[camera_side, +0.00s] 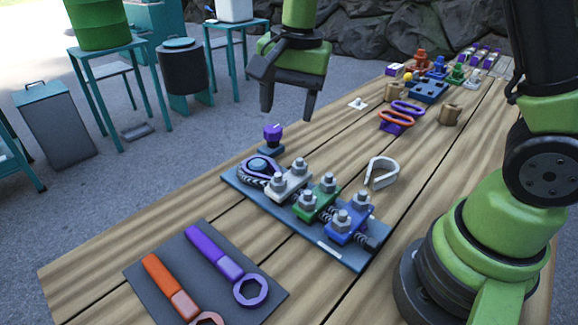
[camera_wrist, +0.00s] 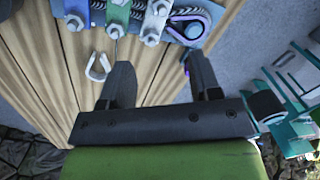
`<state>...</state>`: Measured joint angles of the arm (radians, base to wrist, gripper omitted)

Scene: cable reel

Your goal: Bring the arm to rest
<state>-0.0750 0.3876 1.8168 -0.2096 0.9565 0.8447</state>
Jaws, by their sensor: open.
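My gripper (camera_side: 288,102) is open and empty. It hangs in the air above the far left edge of the wooden table, pointing down, with its two dark fingers apart. In the wrist view, my gripper (camera_wrist: 163,85) shows bare tabletop between its fingers. Below and in front of it in the side view is a dark board (camera_side: 335,254) bearing a cable loop and white, green and blue clamps with bolts. A purple-topped knob (camera_side: 272,132) stands near the table edge, below the gripper.
A mat (camera_side: 150,275) with orange and purple wrenches is at the near left. Orange and purple rings (camera_side: 397,118), wooden cylinders (camera_side: 450,114) and several coloured parts sit farther back. Stools and bins stand on the floor left.

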